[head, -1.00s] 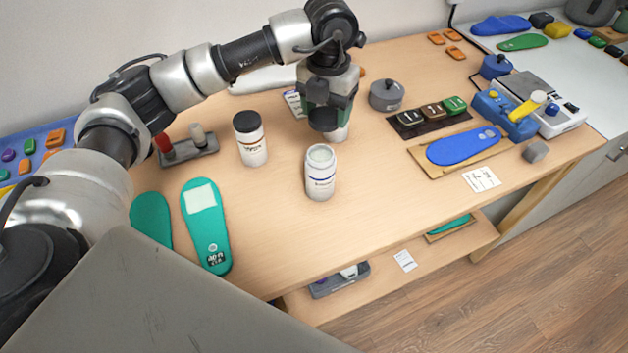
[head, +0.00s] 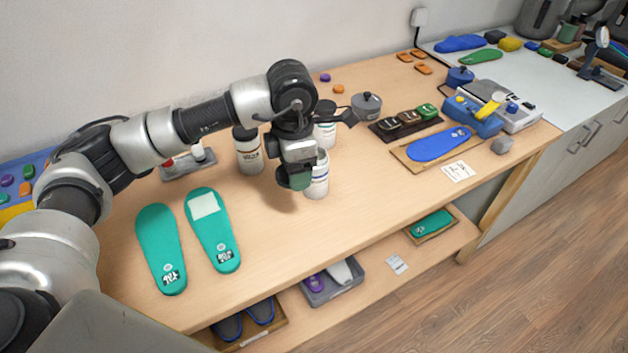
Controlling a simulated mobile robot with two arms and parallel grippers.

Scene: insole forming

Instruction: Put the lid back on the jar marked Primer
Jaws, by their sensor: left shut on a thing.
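A white jar (head: 318,182) with a blue-banded label stands on the table; its writing is too small to read for sure. Its opening showed pale and uncovered a second ago and is now mostly hidden by my left gripper. My left gripper (head: 297,182) is just left of and in front of this jar, shut; the dark lid it held is hidden now. I cannot tell whether it touches the jar. A second white jar (head: 249,156) with a dark lid stands to the left. A third white jar (head: 325,134) stands behind, partly hidden. My right gripper is out of view.
Two green insoles (head: 162,250) lie at the front left. A grey holder (head: 188,165) stands behind them. A grey pot (head: 366,106), a dark tray (head: 405,124) and a blue insole (head: 438,145) lie to the right. The table front between the jar and the insoles is clear.

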